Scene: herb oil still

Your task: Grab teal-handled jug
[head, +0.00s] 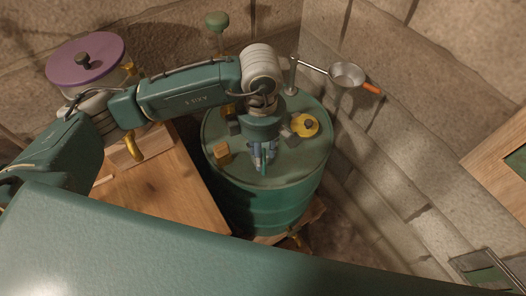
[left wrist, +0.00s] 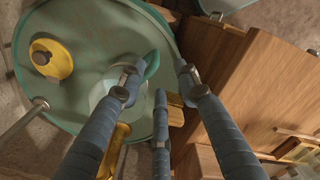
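The teal-handled jug shows in the left wrist view as a curved teal handle (left wrist: 152,63) beside a pale rounded body, partly hidden behind my fingers. It stands on the green drum top (left wrist: 75,22). In the head view my wrist and fingers cover most of it. My left gripper (left wrist: 158,82) reaches down over the drum with its three blue-grey fingers spread around the handle; it also shows in the head view (head: 265,158). A gap shows between the handle and the right-hand finger. My right gripper is not in view.
On the drum are a yellow round item with a dark knob (head: 304,125) and a small wooden block (head: 222,153). A purple-lidded pot (head: 85,60) stands left, by a wooden table (head: 180,195). Stone walls are close behind.

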